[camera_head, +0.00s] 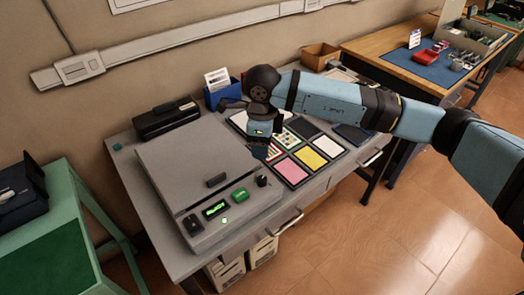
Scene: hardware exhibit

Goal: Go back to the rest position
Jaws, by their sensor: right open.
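My right arm reaches in from the right over the grey desk (162,255), with its wrist bent down. My right gripper (264,150) points down above the colored panels. Its fingers are small and dark here, and they are open. I see nothing held between them. The pink panel (278,185) and the yellow panel (309,159) lie just below and right of it. My left gripper is not in view.
A large grey flat device (195,165) with a green display fills the desk's left. A black case (166,119) and a blue card holder (222,93) stand behind. A green table (72,190) is left, a wooden workbench (378,45) right. Tiled floor is clear in front.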

